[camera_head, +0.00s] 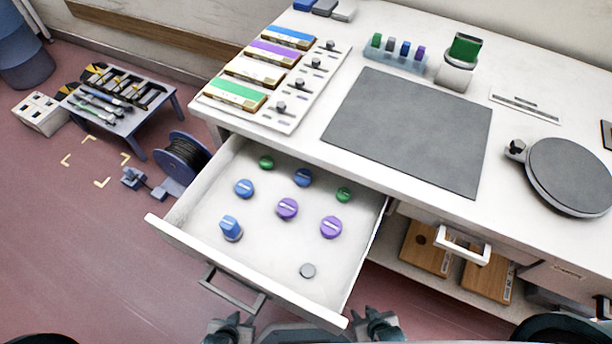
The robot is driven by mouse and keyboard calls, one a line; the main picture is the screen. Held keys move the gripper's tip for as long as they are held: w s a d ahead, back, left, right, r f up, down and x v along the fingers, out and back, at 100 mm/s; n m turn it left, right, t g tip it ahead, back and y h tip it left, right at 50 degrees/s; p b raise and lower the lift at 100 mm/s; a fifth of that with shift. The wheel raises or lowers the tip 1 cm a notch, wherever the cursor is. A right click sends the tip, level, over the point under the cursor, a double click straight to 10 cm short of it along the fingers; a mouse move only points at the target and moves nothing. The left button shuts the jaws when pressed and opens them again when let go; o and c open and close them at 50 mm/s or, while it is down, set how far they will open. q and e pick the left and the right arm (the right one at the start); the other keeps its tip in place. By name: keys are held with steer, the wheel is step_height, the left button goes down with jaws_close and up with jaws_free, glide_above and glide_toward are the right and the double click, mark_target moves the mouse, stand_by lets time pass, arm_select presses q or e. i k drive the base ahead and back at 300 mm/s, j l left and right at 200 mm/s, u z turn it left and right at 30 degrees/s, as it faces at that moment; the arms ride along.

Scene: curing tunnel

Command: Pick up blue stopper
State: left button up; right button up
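The open white drawer (180,222) holds several round knob-like pieces. Three are blue: a taller one (230,227) at the front left, a flatter one (244,188) behind it, and another flatter one (303,177) near the back middle. I cannot tell for sure which is the blue stopper. My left gripper (229,327) and my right gripper (378,324) show only partly at the bottom edge, in front of the drawer and apart from the pieces. Their fingers are too small and cut off to tell open from shut.
The white worktop (310,112) above carries a grey mat (412,128), a panel with colored bars and a round plate (570,175). A cable reel (184,158) stands left.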

mark_target(303, 177)
steer(key=j+z, duration=0.15)
steer(key=z, duration=0.3)
steer(key=j+z, duration=0.15)
steer(key=z, duration=0.25)
steer(key=j+z, duration=0.2)
steer(key=j, duration=0.2)
steer(key=k+j+z, duration=0.2)
steer(key=j, duration=0.2)
steer(key=k+j+z, duration=0.15)
steer(key=j, duration=0.25)
steer(key=k+j+z, duration=0.2)
steer(key=j, duration=0.15)
steer(key=k+j, duration=0.1)
steer(key=j, duration=0.25)
steer(key=k+j, duration=0.15)
steer(key=j, duration=0.25)
steer(key=k+j, duration=0.1)
steer(key=j, duration=0.25)
